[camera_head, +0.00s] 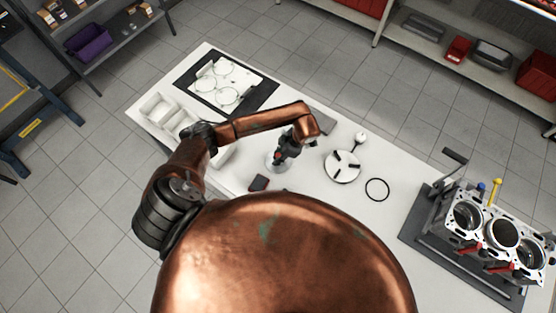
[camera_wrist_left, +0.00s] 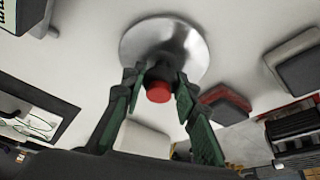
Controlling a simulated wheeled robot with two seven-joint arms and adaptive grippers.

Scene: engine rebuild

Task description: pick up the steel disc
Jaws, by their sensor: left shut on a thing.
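The steel disc (camera_head: 273,165) is shiny and round, near the middle of the white table, partly hidden by my left gripper (camera_head: 284,153). In the left wrist view the disc (camera_wrist_left: 163,34) carries a dark stem with a red end (camera_wrist_left: 159,92). My left gripper (camera_wrist_left: 160,100) has green-padded fingers around that stem and is shut on it. I cannot tell whether the disc touches the table or is slightly above it. My right gripper is not in view.
A white round plate with black pieces (camera_head: 342,167) and a black ring (camera_head: 377,190) lie right of the gripper. A small dark block (camera_head: 259,183) lies in front. White bins (camera_head: 160,108) stand left. An engine block (camera_head: 500,235) stands far right.

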